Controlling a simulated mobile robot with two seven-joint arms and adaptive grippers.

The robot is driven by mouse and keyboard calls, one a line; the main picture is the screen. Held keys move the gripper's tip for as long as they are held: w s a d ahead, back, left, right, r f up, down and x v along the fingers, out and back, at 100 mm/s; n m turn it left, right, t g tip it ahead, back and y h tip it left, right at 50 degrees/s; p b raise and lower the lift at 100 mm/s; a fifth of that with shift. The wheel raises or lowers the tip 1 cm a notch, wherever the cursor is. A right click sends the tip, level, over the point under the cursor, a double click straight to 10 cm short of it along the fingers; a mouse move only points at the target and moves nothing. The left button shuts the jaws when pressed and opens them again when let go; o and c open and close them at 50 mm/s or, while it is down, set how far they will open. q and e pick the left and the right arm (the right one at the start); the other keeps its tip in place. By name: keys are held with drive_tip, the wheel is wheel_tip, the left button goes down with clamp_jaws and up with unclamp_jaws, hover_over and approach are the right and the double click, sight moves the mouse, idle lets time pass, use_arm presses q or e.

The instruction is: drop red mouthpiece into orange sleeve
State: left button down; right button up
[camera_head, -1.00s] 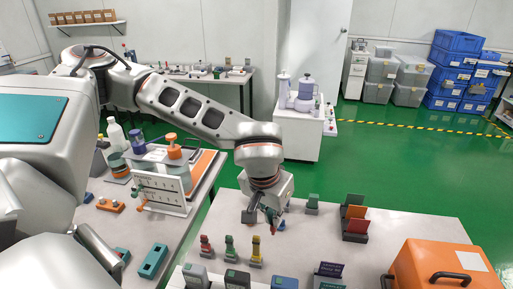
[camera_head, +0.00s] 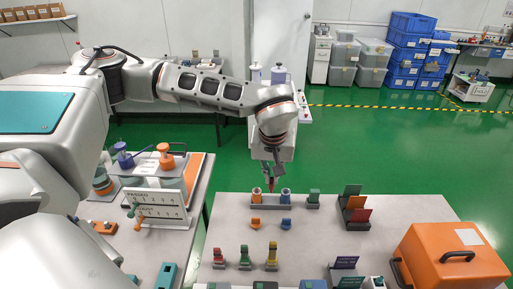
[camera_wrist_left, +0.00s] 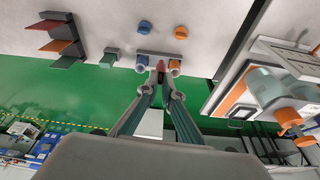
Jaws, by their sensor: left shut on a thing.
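My left gripper (camera_head: 271,180) is shut on the small red mouthpiece (camera_head: 271,187), which points down from its fingertips; it also shows in the left wrist view (camera_wrist_left: 160,67). The orange sleeve (camera_head: 256,195) stands upright at the left of a grey stand (camera_head: 270,204), with a blue sleeve (camera_head: 285,195) at the right. In the head view the mouthpiece is between the two sleeves. In the wrist view it is beside the orange sleeve (camera_wrist_left: 174,66), and I cannot tell its height above the stand. My right gripper is not in view.
An orange cap (camera_head: 256,223) and a blue cap (camera_head: 286,223) lie in front of the stand. A green piece (camera_head: 314,197) and a card holder (camera_head: 355,214) stand to the right. Several coloured pieces (camera_head: 246,258) stand nearer, with an orange case (camera_head: 450,255) at the right.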

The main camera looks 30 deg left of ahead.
use_arm(q)
drive_tip(key=w+a+r+n+g+y+p, duration=0.1)
drive_tip(key=w+a+n+p, duration=0.2)
drive_tip(key=w+a+n, duration=0.3)
drive_tip(key=n, duration=0.2)
hover_over(257, 197)
drive_tip(key=w, duration=0.1)
drive_tip(key=shift+f, duration=4.05)
drive_tip(key=shift+a+f+y, duration=0.15)
drive_tip(key=shift+f, duration=0.6)
drive_tip(key=shift+a+f+y, duration=0.1)
drive_tip(key=shift+f+y, duration=0.05)
drive_tip(key=shift+f, duration=0.6)
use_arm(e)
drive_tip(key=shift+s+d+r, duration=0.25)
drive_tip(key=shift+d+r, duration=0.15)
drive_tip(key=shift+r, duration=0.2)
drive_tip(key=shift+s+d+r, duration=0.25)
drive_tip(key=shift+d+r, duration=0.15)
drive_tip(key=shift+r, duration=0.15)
use_arm(q)
drive_tip(key=c, duration=2.2)
unclamp_jaws()
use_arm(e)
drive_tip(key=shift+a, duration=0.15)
use_arm(q)
drive_tip(key=shift+o, duration=0.2)
